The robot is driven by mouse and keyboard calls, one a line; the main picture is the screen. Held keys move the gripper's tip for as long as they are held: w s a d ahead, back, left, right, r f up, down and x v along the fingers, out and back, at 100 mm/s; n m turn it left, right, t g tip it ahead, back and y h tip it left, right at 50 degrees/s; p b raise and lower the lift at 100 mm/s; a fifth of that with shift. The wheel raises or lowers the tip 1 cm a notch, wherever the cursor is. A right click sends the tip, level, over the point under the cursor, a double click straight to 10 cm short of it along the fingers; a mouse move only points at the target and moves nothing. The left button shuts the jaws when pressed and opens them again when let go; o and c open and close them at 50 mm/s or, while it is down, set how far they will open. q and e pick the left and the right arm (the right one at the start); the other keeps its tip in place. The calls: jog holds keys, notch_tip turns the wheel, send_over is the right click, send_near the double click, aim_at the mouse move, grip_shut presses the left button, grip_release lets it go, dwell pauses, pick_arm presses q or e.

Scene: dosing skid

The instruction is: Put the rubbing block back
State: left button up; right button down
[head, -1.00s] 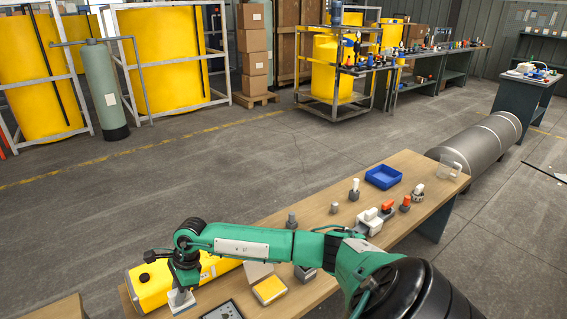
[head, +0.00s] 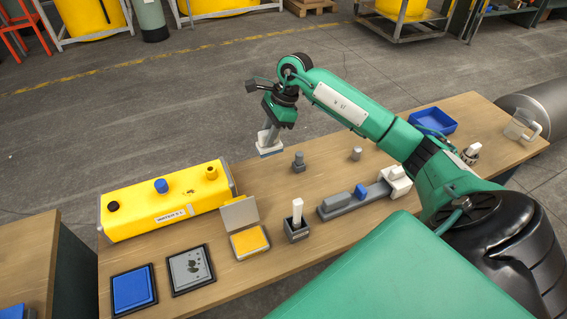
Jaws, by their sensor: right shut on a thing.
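My right gripper (head: 268,136) points down and is shut on a small pale block with a grey-blue underside (head: 270,150), which looks like the rubbing block. The block is near the table's far edge, just left of a grey knobbed piece (head: 298,162). It seems to be above the tabletop; I cannot tell the exact gap. A framed grey plate with dark spots (head: 190,270) and a framed blue pad (head: 134,289) lie at the front left. An open case with a yellow pad (head: 249,241) is beside them. My left gripper is not in view.
A yellow tank (head: 145,220) lies at the left rear of the wooden table. A grey holder with a white upright piece (head: 297,226), a grey rail (head: 350,204), a blue tray (head: 432,121) and a clear jug (head: 523,126) stand farther right. Bare wood lies between them.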

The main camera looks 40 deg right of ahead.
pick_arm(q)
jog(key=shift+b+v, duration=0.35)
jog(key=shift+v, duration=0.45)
pick_arm(e)
jog(key=shift+f, duration=9.75)
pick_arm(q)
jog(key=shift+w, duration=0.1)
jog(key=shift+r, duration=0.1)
pick_arm(e)
jog(key=shift+f, duration=0.15)
jog(key=c, duration=1.3)
grip_release()
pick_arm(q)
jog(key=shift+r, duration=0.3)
pick_arm(e)
jog(key=shift+o, duration=0.2)
